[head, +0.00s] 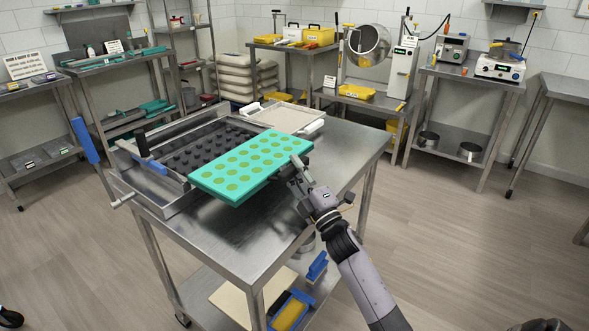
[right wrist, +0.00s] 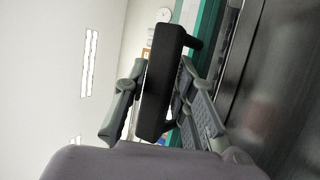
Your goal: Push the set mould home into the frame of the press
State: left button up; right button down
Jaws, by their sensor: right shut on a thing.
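The set mould (head: 242,163) is a teal slab with rows of green filled cavities. In the head view it lies at the near right side of the press frame (head: 163,210), overlapping its right edge. Rows of black pegs (head: 205,143) show in the frame to its left. My right gripper (head: 298,168) is at the mould's right end. In the right wrist view its fingers are shut on a black handle (right wrist: 160,82), with the mould's teal edge (right wrist: 207,45) just behind it. I cannot tell how far the mould sits inside the frame. My left gripper is not in view.
The press stands on a steel table (head: 240,237). A blue-gripped lever (head: 85,140) sticks out at its left. A pale tray (head: 285,117) lies behind the mould. The table top right of the mould is clear. Shelves and benches line the walls.

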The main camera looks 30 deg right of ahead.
aim_at(278, 166)
jog(key=shift+w+a, duration=0.1)
jog(key=shift+w, duration=0.05)
jog(key=shift+w, duration=0.15)
jog(key=shift+s+r, duration=0.15)
jog(key=shift+s, duration=0.15)
dwell(0.6)
jog(key=shift+w, duration=0.1)
jog(key=shift+w+a+b, duration=0.3)
jog(key=shift+w+b, duration=0.05)
jog(key=shift+w, duration=0.4)
jog(key=shift+w+a+b, duration=0.3)
jog(key=shift+w+b, duration=0.05)
jog(key=shift+w, duration=0.45)
jog(key=shift+w+a+b, duration=0.3)
jog(key=shift+w+b, duration=0.05)
jog(key=shift+w, duration=0.4)
jog(key=shift+w+r, duration=0.1)
